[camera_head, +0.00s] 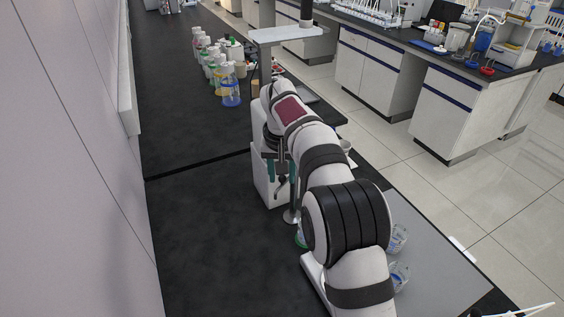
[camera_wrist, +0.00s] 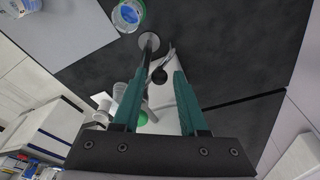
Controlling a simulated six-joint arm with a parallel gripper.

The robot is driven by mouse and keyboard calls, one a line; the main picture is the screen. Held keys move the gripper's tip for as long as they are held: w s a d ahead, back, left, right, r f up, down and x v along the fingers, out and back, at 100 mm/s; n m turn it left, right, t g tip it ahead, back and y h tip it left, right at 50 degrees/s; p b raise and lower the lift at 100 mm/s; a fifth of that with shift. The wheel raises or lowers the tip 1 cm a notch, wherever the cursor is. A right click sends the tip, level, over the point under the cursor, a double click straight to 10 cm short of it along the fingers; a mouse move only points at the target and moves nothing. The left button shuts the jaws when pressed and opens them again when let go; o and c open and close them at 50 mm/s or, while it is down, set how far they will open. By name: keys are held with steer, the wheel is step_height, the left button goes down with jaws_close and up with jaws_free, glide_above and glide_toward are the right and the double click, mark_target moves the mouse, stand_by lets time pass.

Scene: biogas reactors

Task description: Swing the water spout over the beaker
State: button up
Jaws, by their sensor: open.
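The water spout is a thin metal tube. In the wrist view the curved spout (camera_wrist: 167,56) lies ahead of and between my fingers, beside an upright post on a round base (camera_wrist: 149,41). In the head view the spout (camera_head: 281,190) hangs just below my gripper (camera_head: 281,172). My gripper (camera_wrist: 160,76) is open, with its two teal fingers apart; whether either touches the spout I cannot tell. A clear beaker with a green rim (camera_wrist: 128,15) stands beside the post's base; in the head view my arm mostly hides it (camera_head: 300,239).
Two clear vessels (camera_head: 397,238) (camera_head: 400,276) stand on a grey mat (camera_head: 435,262) right of my arm. A white unit (camera_head: 265,178) stands behind the spout. Several bottles (camera_head: 230,88) stand farther back. The dark counter to the left (camera_head: 200,225) is clear, up to the wall.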

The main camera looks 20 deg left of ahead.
steer(key=shift+w+f, duration=0.1)
steer(key=shift+f, duration=0.3)
steer(key=shift+d, duration=0.25)
